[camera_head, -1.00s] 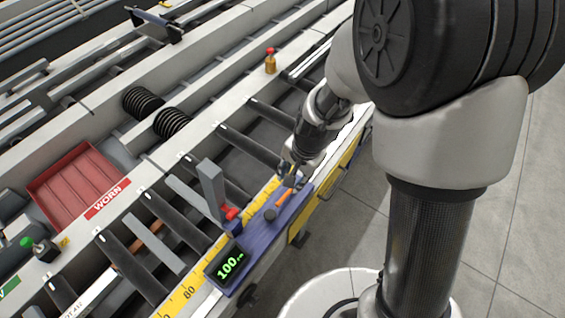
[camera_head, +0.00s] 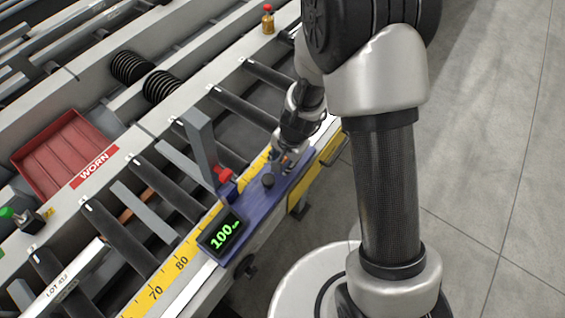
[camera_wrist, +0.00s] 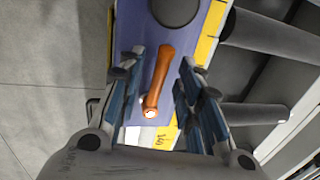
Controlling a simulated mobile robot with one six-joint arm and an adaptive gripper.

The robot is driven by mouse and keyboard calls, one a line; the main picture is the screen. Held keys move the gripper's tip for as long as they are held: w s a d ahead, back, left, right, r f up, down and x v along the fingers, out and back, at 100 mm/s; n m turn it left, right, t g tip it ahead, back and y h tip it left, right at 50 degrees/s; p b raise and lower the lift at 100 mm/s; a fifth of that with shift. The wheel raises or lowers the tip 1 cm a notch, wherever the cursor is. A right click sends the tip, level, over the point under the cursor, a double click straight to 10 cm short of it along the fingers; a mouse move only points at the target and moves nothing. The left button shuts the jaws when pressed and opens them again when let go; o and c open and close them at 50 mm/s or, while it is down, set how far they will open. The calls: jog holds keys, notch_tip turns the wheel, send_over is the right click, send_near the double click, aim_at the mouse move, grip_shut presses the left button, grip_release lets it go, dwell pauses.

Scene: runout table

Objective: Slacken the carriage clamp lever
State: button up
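The orange clamp lever (camera_wrist: 160,82) lies on the blue carriage plate (camera_wrist: 195,45) in the wrist view, slightly tilted, with a pale round end nearest me. My gripper (camera_wrist: 160,80) is open, its two fingers on either side of the lever with gaps showing; I cannot tell exactly how far above the plate the fingertips are. In the head view my gripper (camera_head: 285,160) is over the far end of the blue carriage (camera_head: 262,213) and mostly hides the lever. A black knob (camera_head: 268,181) stands on the carriage. The green display (camera_head: 221,237) reads 100.
A yellow scale (camera_head: 170,275) runs along the rail beside the carriage. A grey upright stop (camera_head: 199,142) and a red knob (camera_head: 223,174) stand beside the carriage. Dark rollers (camera_head: 120,238) lie to the left. A red bin (camera_head: 66,155) labelled WORN is farther left. Floor is open at right.

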jog(key=shift+f, duration=0.1)
jog(key=shift+c, duration=0.4)
grip_shut()
dwell(0.3)
